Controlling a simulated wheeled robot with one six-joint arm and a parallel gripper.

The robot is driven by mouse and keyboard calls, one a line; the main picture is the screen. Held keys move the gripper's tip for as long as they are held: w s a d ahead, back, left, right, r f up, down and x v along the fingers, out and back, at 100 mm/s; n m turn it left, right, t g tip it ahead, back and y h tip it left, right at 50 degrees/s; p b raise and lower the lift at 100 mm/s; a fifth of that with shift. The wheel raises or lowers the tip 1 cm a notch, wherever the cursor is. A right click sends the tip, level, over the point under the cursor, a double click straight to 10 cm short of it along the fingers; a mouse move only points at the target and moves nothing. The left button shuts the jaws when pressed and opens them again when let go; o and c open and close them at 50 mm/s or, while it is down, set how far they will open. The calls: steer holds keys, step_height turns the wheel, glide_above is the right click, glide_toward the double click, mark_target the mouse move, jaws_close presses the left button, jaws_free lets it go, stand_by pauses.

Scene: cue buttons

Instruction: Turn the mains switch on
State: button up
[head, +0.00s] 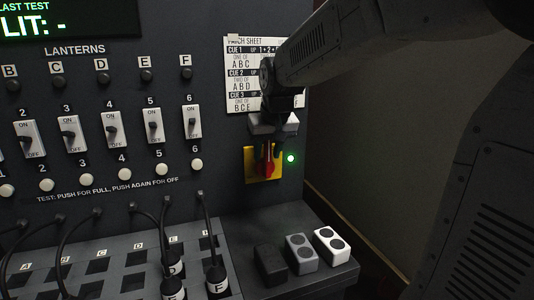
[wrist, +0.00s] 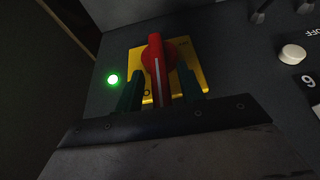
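The mains switch (head: 267,171) is a red rotary handle on a yellow plate (head: 250,163) at the right of the dark panel. In the head view the handle looks upright, partly hidden by my gripper (head: 266,149). In the wrist view the red handle (wrist: 156,62), with a pale line along it, stands between the two dark green fingers of my gripper (wrist: 160,90). A narrow gap shows on each side of the handle, so the fingers look open around it. A green lamp (head: 291,158) beside the plate is lit; it also shows in the wrist view (wrist: 113,79).
A paper cue sheet (head: 240,75) hangs above the switch, partly behind my arm. Toggle switches (head: 192,122) and white push buttons (head: 197,164) line the panel to the left. Below are plugs with cables (head: 216,277) and several blocks on a ledge (head: 331,246).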

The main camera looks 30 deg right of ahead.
steer(key=v, duration=0.7)
stand_by(0.3)
steer(key=s+a+f+g, duration=0.1)
steer(key=s+f, duration=0.3)
steer(key=s, duration=0.4)
steer(key=s+a+f+n+g, duration=0.1)
steer(key=s+a+f, duration=0.3)
steer(key=s, duration=0.5)
steer(key=s+a+f+n+g, duration=0.1)
steer(key=s+a+f, duration=0.1)
steer(key=s, duration=0.7)
steer(key=shift+s+a+f+y, duration=0.15)
steer(key=shift+s+f+y, duration=0.15)
steer(key=shift+f, duration=0.6)
steer(key=shift+w, duration=0.1)
